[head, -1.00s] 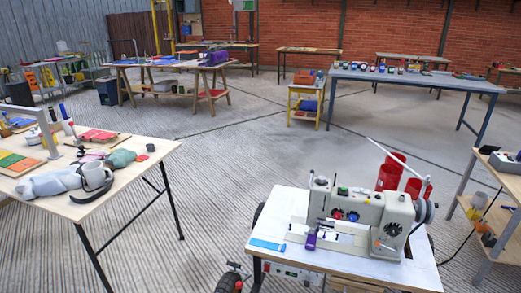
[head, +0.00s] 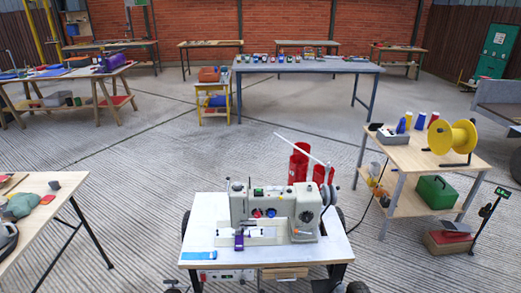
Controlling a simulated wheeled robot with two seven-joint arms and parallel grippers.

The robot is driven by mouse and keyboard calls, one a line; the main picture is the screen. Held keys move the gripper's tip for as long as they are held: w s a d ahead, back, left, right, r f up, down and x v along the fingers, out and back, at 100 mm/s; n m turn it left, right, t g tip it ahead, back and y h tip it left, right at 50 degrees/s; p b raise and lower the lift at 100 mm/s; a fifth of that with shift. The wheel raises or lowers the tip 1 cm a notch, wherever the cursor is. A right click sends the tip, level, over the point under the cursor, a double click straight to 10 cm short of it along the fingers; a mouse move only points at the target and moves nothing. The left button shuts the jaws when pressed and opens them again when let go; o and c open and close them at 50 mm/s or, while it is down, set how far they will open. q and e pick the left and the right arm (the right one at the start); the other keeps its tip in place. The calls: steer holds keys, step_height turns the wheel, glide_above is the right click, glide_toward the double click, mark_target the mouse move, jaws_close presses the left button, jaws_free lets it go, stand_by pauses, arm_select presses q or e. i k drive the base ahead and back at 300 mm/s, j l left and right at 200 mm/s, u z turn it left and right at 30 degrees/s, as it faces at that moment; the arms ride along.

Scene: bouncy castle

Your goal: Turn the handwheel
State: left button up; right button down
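A cream sewing machine (head: 280,208) stands on a small white-topped table (head: 335,252) in the lower middle of the head view. Its grey handwheel (head: 328,194) is on the right end of the machine, facing right. A purple part (head: 239,240) sits at the needle end, and a blue strip (head: 199,255) lies on the table's left front. Neither of my grippers shows in the head view.
A wooden bench (head: 408,157) with a yellow reel (head: 452,137) stands to the right. Red cylinders (head: 299,163) stand behind the machine. A cluttered table (head: 62,191) is at left. Open concrete floor lies between.

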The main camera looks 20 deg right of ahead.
mark_target(325, 193)
steer(key=k+l, duration=0.1)
steer(key=l, duration=1.5)
steer(key=k+l+z, duration=0.1)
steer(key=l, duration=1.5)
